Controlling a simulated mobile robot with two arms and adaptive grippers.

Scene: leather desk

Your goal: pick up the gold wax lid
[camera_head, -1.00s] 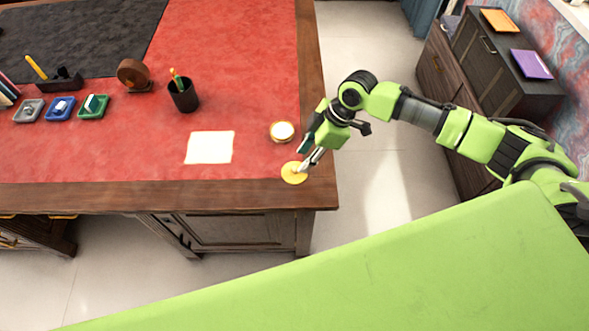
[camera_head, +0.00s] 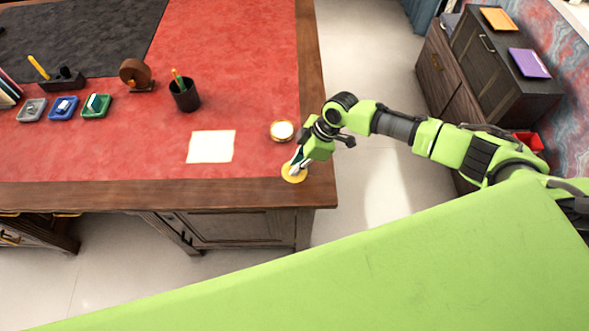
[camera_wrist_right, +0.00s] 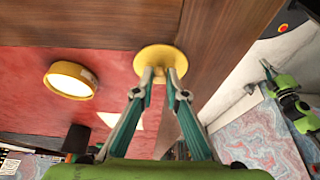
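The gold wax lid (camera_head: 293,173) is a flat gold disc lying near the desk's front right corner. In the right wrist view the lid (camera_wrist_right: 150,58) shows a small knob in its middle. My right gripper (camera_wrist_right: 160,76) has its fingertips close together on either side of this knob and looks shut on it. In the head view the right gripper (camera_head: 297,169) reaches down to the lid from the upper right. The lid appears to rest on the desk. My left gripper is outside the head view; green and black parts of mine show at the right of the wrist view.
A gold-rimmed round tin with a white top (camera_head: 282,131) stands just behind the lid. White paper (camera_head: 211,146), a black pen cup (camera_head: 185,96) and small trays (camera_head: 63,108) lie further left on the red desk top (camera_head: 240,60). The wooden edge (camera_head: 316,150) is close by.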

